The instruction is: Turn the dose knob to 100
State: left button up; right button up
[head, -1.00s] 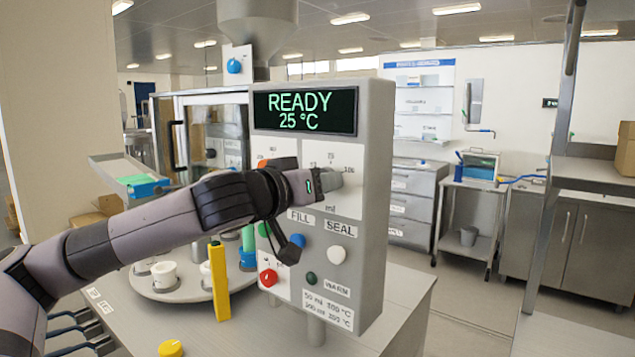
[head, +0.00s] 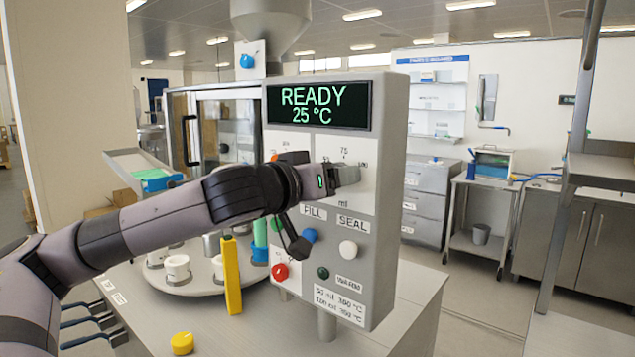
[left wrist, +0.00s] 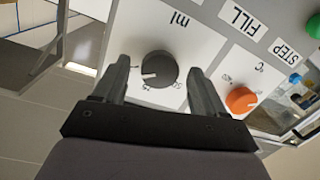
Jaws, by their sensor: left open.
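The dose knob (left wrist: 159,69) is a dark round knob on a white dial plate marked ml. It shows in the left wrist view, where the picture is upside down. Its white pointer mark points left and slightly down there, to the left of the 75 label. My left gripper (left wrist: 159,68) is open, with one finger on each side of the knob and small gaps visible. In the head view my left gripper (head: 345,175) is at the dial on the machine's front panel (head: 385,215) and hides the knob. The 100 mark is not readable. My right gripper is not in view.
An orange temperature knob (left wrist: 241,100) sits beside the dose dial. The display (head: 319,105) reads READY 25 °C. A yellow post (head: 231,275) stands near my arm.

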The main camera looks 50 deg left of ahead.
pick_arm(q)
jog(key=s+d+b, duration=0.1)
jog(key=s+b, duration=0.3)
jog(key=s, duration=0.2)
jog(key=shift+s+r+b, duration=0.3)
jog(key=shift+s+b, duration=0.05)
jog(key=shift+b, duration=0.05)
dwell(0.5)
